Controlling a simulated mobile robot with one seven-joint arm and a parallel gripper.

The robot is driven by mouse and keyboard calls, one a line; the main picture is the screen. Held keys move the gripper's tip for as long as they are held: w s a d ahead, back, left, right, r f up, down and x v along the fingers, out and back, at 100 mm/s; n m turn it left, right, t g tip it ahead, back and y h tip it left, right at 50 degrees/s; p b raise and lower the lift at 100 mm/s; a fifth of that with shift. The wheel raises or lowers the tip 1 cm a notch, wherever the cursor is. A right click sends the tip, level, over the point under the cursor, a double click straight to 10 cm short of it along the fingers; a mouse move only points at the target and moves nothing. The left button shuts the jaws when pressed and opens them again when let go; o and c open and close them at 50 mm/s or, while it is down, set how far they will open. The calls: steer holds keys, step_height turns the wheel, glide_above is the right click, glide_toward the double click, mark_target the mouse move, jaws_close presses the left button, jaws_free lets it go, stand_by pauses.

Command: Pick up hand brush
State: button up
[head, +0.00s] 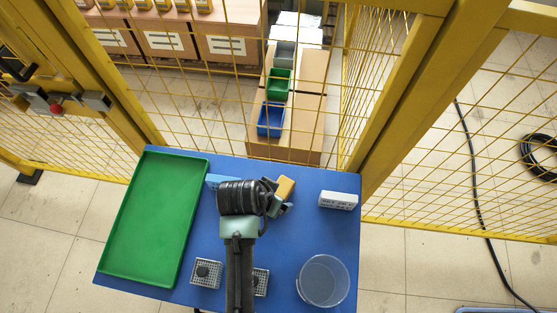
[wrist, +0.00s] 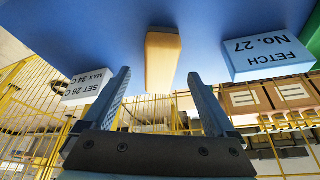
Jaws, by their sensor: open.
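The hand brush shows as a tan wooden block (head: 286,187) on the blue table, just right of my wrist in the head view. In the wrist view its wooden body (wrist: 162,58) lies between and beyond my fingertips, with its long side running away from me. My gripper (wrist: 160,77) is open and empty, one finger to each side of the brush's line; I cannot tell the exact gap. In the head view my gripper (head: 275,198) is close to the brush and partly hidden by my own wrist.
A white labelled block (head: 338,200) lies to the right, and a light blue block (head: 213,181) marked FETCH NO. 27 (wrist: 268,57) lies left. A green tray (head: 152,220), a clear round dish (head: 323,281) and small perforated blocks (head: 206,273) share the blue table (head: 300,235). Yellow mesh fencing (head: 400,110) stands behind.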

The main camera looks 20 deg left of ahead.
steer(key=x, duration=0.5)
steer(key=shift+w+r, duration=0.15)
steer(key=shift+w, duration=0.1)
steer(key=shift+w+f, duration=0.1)
steer(key=shift+f, duration=0.15)
steer(key=shift+f, duration=0.2)
jaws_close()
stand_by(0.3)
